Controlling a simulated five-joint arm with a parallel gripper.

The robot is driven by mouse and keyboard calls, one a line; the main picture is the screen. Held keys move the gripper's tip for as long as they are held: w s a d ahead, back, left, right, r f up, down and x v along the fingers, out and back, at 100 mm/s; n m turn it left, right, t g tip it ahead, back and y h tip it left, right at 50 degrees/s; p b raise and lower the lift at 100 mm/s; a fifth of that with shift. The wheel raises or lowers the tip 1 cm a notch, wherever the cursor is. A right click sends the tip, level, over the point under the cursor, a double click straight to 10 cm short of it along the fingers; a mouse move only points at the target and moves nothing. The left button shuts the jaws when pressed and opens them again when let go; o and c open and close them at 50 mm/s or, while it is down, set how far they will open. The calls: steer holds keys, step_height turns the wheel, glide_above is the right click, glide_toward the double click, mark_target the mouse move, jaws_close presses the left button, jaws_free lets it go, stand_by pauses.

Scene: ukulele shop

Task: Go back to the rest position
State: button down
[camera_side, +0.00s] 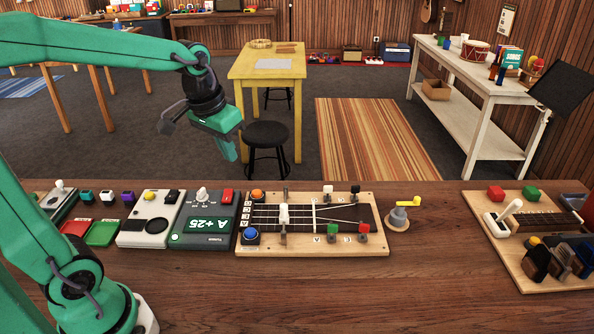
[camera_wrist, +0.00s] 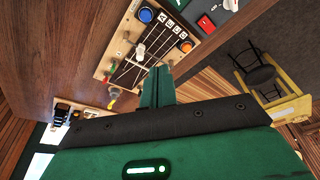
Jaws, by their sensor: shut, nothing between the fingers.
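My gripper (camera_side: 229,150) is shut and empty. In the side view it hangs in the air above and behind the tuner box (camera_side: 205,238), with its fingers pointing down. In the wrist view its fingers (camera_wrist: 163,85) are together at the centre. My green arm reaches in from the left in the side view. The wooden string board (camera_side: 310,246) lies on the bench to the right of and below my gripper, and it also shows in the wrist view (camera_wrist: 103,72). My gripper touches nothing.
The dark bench (camera_side: 300,300) has a clear front strip. A pedal box (camera_side: 150,225), a red tray (camera_side: 75,228) and a green tray (camera_side: 102,234) sit at left. A yellow-topped peg (camera_side: 398,218) stands beside the board. A second wooden board (camera_side: 515,262) is at right.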

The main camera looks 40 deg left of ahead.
steer(key=s+d+m+t, duration=0.1)
steer(key=s+d, duration=0.3)
steer(key=s, duration=0.7)
steer(key=shift+s+r+t, duration=0.3)
steer(key=shift+t, duration=0.4)
